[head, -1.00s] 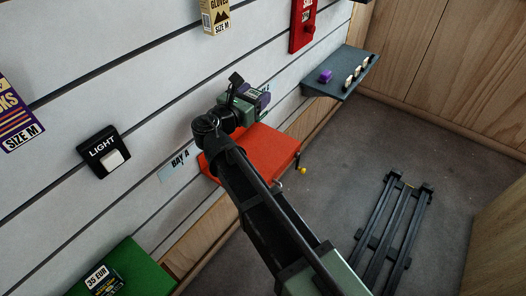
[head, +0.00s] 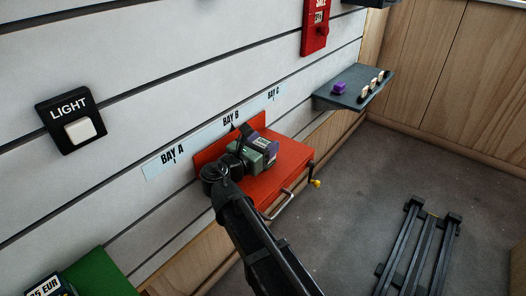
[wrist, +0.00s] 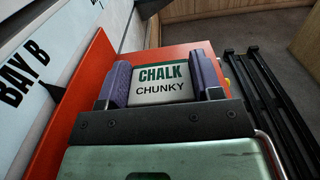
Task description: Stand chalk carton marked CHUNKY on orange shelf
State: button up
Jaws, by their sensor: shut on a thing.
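The chalk carton (wrist: 163,87), white with a green band and marked CHALK CHUNKY, sits between the two purple-grey fingers of my gripper (wrist: 162,78) in the wrist view. My gripper is shut on it. In the head view my gripper (head: 270,150) is over the orange shelf (head: 292,162), close to its upright back panel. The carton is mostly hidden there by the gripper. The shelf also shows behind the carton in the wrist view (wrist: 192,48). I cannot tell whether the carton's base touches the shelf.
A label strip (head: 213,134) reads BAY A, BAY B and BAY C above the shelf. A crank with a yellow knob (head: 316,183) and a metal handle stick out at its front. A dark shelf (head: 352,91) holds small items farther right. A black rack (head: 420,248) stands on the floor.

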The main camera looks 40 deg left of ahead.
jog(key=o, duration=1)
jog(key=shift+s+r, duration=0.15)
jog(key=shift+s, duration=0.05)
jog(key=s, duration=1.1)
jog(key=shift+s+a, duration=0.3)
